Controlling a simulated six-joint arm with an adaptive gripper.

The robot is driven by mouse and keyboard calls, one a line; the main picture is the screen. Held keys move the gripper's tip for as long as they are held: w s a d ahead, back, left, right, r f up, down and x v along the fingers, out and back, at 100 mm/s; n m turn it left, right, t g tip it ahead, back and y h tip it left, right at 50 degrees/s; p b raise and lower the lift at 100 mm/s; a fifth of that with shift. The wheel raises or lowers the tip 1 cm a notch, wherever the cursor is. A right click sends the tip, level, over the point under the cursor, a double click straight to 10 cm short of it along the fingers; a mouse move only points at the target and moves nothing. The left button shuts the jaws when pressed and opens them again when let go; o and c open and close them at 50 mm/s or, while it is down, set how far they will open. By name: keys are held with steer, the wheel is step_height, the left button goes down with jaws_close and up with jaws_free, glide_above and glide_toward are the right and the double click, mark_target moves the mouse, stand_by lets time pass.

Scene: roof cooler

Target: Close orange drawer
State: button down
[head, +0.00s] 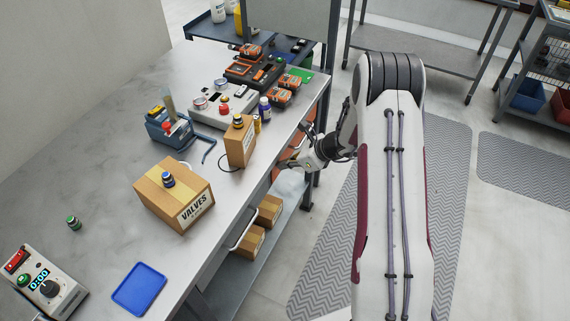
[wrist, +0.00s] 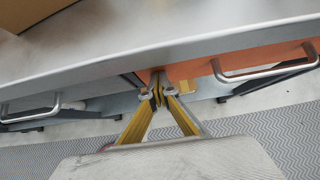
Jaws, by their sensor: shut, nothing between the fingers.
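The orange drawer (wrist: 240,61) shows under the tabletop edge in the wrist view, with a grey bar handle (wrist: 268,72) on its front. In the head view, parts of its orange front (head: 309,114) show beside my gripper (head: 291,163); the arm hides some of it. I cannot tell how far the drawer stands out. In the wrist view my gripper (wrist: 159,92) is shut and empty, its yellow-sided fingers meeting at the left end of the orange front, left of the handle. I cannot tell whether the fingertips touch it.
The workbench (head: 110,110) holds a VALVES box (head: 174,195), a smaller box (head: 240,143), a blue tray (head: 139,289) and tools. Cardboard boxes (head: 250,241) sit below its edge near another bar handle (head: 243,229). The matted floor (head: 335,240) right of the bench is open.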

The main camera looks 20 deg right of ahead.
steer(key=s+d+f+v, duration=0.1)
steer(key=f+v, duration=0.1)
steer(key=v, duration=1)
steer(key=shift+s+d+r, duration=0.35)
steer(key=shift+s+d, duration=0.05)
stand_by(0.4)
